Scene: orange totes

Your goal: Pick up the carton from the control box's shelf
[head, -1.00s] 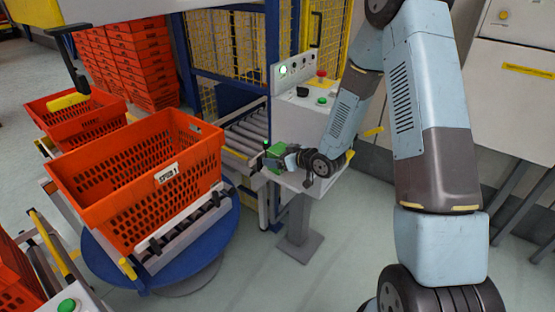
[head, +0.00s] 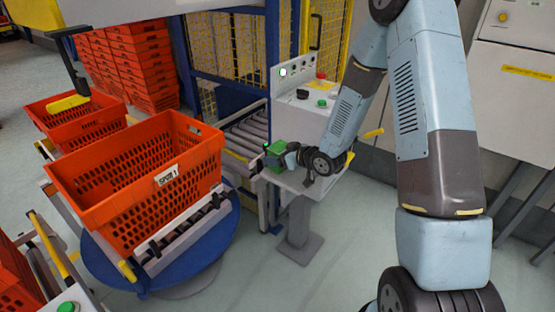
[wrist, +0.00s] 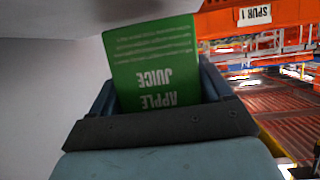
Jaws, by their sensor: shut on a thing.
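The carton (wrist: 152,62) is green with "APPLE JUICE" printed on it, upside down in the wrist view. It sits between the fingers of my gripper (wrist: 155,95), which is shut on it. In the head view the carton (head: 276,147) is a small green block at the control box's shelf (head: 318,188). My gripper (head: 290,155) reaches it from the right, low over the shelf. I cannot tell whether the carton still touches the shelf. The control box (head: 302,108) stands behind, with a red button and green buttons.
An orange tote (head: 135,185) marked "SPUR 1" sits on a blue turntable (head: 190,262) at left. A roller conveyor (head: 245,135) and yellow mesh fence lie behind. More orange totes (head: 125,60) are stacked at the back. Floor in front of the pedestal is clear.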

